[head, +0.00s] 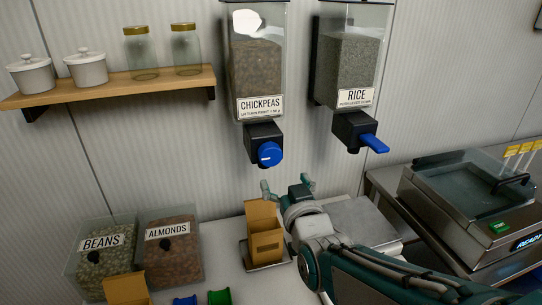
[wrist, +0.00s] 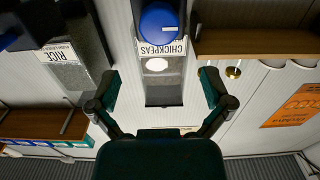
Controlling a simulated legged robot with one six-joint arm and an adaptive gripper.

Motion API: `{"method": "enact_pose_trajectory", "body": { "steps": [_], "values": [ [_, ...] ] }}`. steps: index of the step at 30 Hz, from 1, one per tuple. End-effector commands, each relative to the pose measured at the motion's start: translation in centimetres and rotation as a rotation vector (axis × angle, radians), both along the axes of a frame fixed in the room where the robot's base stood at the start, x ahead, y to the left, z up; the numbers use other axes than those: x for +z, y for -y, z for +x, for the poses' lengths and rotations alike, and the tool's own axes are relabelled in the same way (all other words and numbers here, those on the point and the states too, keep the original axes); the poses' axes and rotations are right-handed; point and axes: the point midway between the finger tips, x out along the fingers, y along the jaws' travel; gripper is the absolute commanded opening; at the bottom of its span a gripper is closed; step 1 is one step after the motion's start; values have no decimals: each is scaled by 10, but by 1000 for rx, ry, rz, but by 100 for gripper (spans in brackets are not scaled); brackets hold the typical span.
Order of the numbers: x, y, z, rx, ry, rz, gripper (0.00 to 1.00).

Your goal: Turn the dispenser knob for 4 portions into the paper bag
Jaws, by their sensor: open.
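The chickpeas dispenser (head: 256,60) hangs on the wall with a round blue knob (head: 270,154) on its black outlet. The knob also shows in the wrist view (wrist: 160,24), which is upside down, with a pale mark across its face. An open brown paper bag (head: 265,243) stands upright below this outlet; my arm is close to its right side. The inside bottom of the bag is hidden. My gripper (head: 287,185) is open and empty, below the knob and apart from it. In the wrist view, the fingers (wrist: 160,86) are spread wide.
The rice dispenser (head: 350,60) with a blue lever (head: 374,143) hangs to the right. Bins of beans (head: 92,265) and almonds (head: 172,262) stand at the left, near another brown bag (head: 127,289). A shelf (head: 110,88) holds jars. A steel appliance (head: 470,200) stands right.

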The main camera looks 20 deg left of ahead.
Motion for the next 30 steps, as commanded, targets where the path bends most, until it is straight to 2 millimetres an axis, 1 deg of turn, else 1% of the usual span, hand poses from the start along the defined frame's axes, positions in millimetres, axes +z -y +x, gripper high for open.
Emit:
{"method": "enact_pose_trajectory", "body": {
  "steps": [9,15,21,28,29,30],
  "values": [
    [-2,-28,46,0,-4,0,100],
    [-1,-44,72,0,-2,2,100],
    [-1,-50,84,0,-3,3,100],
    [0,-51,84,0,-3,3,100],
    [0,-51,84,0,-3,3,96],
    [0,-51,84,0,-2,3,78]
  ]
}}
